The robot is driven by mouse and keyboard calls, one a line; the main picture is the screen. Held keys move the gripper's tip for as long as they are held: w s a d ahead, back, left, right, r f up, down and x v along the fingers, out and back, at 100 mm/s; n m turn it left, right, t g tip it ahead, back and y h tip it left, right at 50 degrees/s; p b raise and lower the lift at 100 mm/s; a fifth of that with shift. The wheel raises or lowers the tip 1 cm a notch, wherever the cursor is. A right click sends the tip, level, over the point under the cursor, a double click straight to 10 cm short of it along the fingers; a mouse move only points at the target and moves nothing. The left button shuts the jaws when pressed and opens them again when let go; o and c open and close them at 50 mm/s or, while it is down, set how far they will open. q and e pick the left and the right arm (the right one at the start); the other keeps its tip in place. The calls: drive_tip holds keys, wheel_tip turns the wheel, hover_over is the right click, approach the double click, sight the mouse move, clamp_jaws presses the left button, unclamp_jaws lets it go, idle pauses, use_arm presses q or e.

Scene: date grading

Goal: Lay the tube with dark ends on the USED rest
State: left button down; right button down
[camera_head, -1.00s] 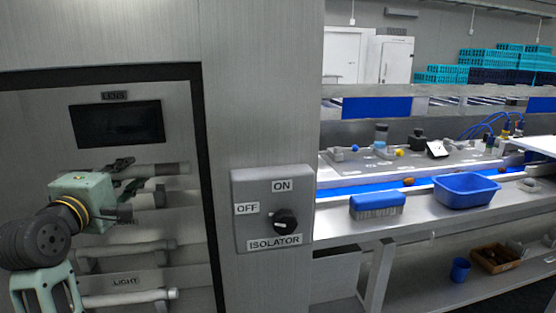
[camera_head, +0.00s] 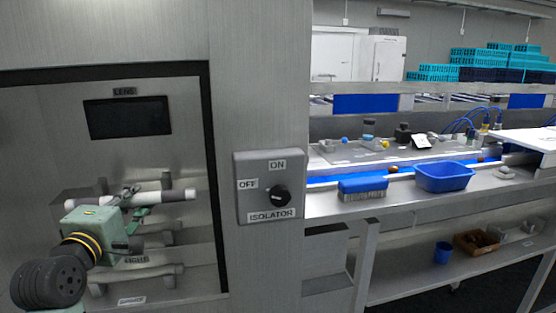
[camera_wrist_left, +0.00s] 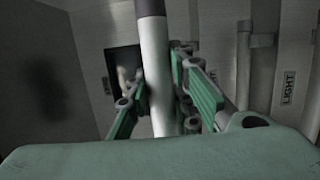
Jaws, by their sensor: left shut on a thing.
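My left gripper (camera_head: 140,198) is shut around the middle of a white tube (camera_head: 172,196) with dark ends. The tube lies roughly level across the front of the open cabinet, clear of the back panel. In the left wrist view, the tube (camera_wrist_left: 156,55) runs upright between the green fingers of the left gripper (camera_wrist_left: 165,95), and its dark end is at the top. Grey rests (camera_head: 172,271) sit in the cabinet behind and below the tube. LIGHT and SPARE labels are readable there. I cannot read a USED label. My right gripper is not in view.
A dark LENS window (camera_head: 127,117) is above the tube. The cabinet's dark frame edge (camera_head: 213,180) and the ISOLATOR switch box (camera_head: 268,187) are to the right. A bench farther right holds a blue brush (camera_head: 362,187) and a blue tub (camera_head: 445,177).

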use_arm(q)
drive_tip(key=s+d+f, duration=0.2)
drive_tip(key=s+f, duration=0.1)
drive_tip(key=f, duration=0.3)
drive_tip(key=s+d+f, duration=0.2)
drive_tip(key=d+f, duration=0.1)
drive_tip(key=f, duration=0.3)
drive_tip(key=s+d+f, duration=0.3)
drive_tip(key=s+f, duration=0.2)
drive_tip(key=s, duration=0.5)
drive_tip(key=s+d+f, duration=0.4)
drive_tip(key=s+f, duration=0.1)
drive_tip(key=s, duration=0.6)
drive_tip(key=shift+s+d, duration=0.15)
drive_tip(key=shift+s, duration=0.1)
